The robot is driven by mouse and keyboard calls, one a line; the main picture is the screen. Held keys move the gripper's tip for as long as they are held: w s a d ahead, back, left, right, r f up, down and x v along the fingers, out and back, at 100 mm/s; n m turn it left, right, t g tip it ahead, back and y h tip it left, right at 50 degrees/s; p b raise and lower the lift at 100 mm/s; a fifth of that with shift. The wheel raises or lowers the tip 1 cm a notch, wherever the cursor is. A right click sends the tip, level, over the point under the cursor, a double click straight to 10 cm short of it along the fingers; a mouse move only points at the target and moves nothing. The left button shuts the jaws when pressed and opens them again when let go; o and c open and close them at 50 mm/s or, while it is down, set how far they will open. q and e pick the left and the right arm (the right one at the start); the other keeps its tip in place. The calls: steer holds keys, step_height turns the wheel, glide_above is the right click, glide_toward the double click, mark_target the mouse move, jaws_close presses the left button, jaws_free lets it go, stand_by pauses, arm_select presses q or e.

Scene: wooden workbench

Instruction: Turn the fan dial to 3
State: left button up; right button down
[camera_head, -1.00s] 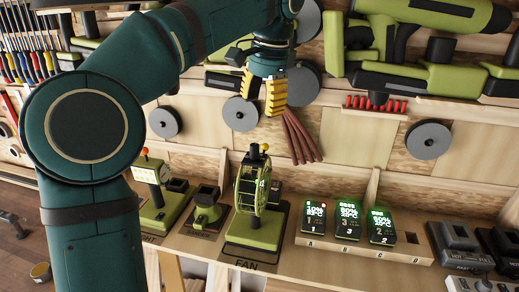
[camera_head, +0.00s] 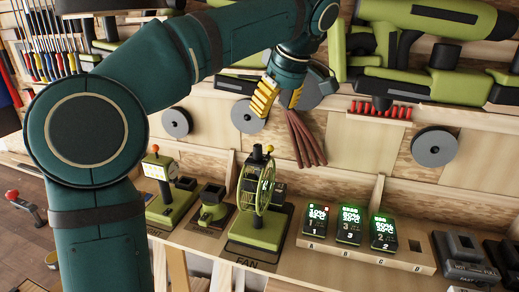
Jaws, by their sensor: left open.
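The green fan (camera_head: 257,203) stands upright on a dark base plate labelled FAN on the bench shelf. It has a round caged head and a small dark knob with a yellow part on top. The dial's setting is too small to read. My left gripper (camera_head: 276,101), with yellow ridged fingers, is open above the fan and a little behind it in the picture, apart from it. Its fingers point down in front of the back panel. My right gripper is not in view.
A lamp-like green tool (camera_head: 160,183) and a small green holder (camera_head: 212,208) stand left of the fan. Several lit battery packs (camera_head: 348,226) sit in a wooden rack (camera_head: 405,256) to the right. Power tools hang above.

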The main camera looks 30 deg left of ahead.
mark_target(259, 146)
arm_select(q)
steer(key=x, duration=1.3)
steer(key=shift+f, duration=0.3)
jaws_close()
